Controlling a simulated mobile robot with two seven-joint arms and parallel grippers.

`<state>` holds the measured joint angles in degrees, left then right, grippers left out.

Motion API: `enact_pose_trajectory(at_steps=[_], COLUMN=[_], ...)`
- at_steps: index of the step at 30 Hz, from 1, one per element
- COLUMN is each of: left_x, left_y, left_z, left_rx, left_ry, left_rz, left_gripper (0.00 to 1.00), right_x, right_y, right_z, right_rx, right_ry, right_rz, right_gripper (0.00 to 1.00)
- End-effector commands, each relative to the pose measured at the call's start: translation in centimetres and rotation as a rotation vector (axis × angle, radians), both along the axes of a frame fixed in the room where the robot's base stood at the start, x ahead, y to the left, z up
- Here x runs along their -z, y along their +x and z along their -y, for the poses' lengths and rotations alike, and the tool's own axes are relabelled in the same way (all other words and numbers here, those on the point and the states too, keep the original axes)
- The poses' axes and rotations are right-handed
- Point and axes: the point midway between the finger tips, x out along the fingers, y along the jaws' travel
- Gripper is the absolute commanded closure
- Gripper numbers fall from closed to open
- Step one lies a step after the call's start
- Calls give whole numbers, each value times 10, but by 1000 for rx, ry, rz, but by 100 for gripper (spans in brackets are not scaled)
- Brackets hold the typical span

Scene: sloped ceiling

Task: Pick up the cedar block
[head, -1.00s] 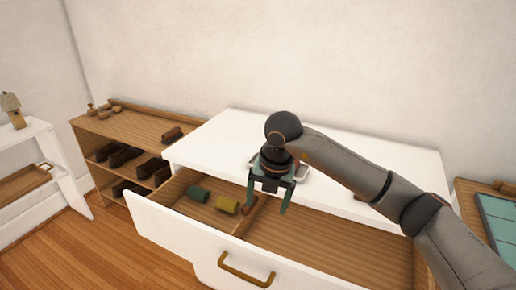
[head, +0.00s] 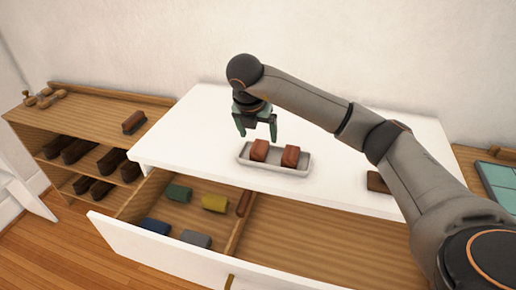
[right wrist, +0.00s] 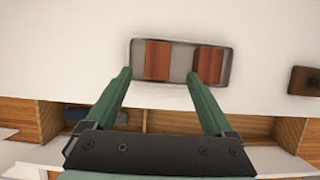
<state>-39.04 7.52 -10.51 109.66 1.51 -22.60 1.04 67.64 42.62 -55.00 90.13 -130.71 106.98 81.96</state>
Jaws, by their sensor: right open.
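Two reddish-brown blocks, the left one (head: 259,150) and the right one (head: 291,156), lie in a pale tray (head: 274,168) on the white dresser top. The right wrist view shows them too, left (right wrist: 158,60) and right (right wrist: 208,64), in the tray (right wrist: 182,62). Another reddish-brown block (head: 243,203) lies in the open drawer. I cannot tell by look which block is cedar. My left gripper is not in view.

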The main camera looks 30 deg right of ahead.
Motion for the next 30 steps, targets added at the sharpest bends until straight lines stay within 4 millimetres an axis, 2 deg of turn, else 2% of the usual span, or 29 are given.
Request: enact_pose_trajectory(at_steps=[3, 10, 18, 27, 30], left_x=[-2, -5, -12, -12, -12], left_y=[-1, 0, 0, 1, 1], left_z=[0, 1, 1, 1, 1], left_rx=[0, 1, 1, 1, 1], left_ry=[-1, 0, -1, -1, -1], left_rz=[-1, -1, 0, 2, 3], left_gripper=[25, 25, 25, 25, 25], right_x=[16, 32, 68, 73, 73], right_y=[4, 9, 19, 20, 20], right_z=[5, 10, 19, 20, 20], right_rx=[2, 1, 0, -1, -1], right_ry=[-1, 0, 0, 0, 0], right_rz=[-2, -2, -1, 0, 0], right_gripper=[12, 12, 12, 12, 24])
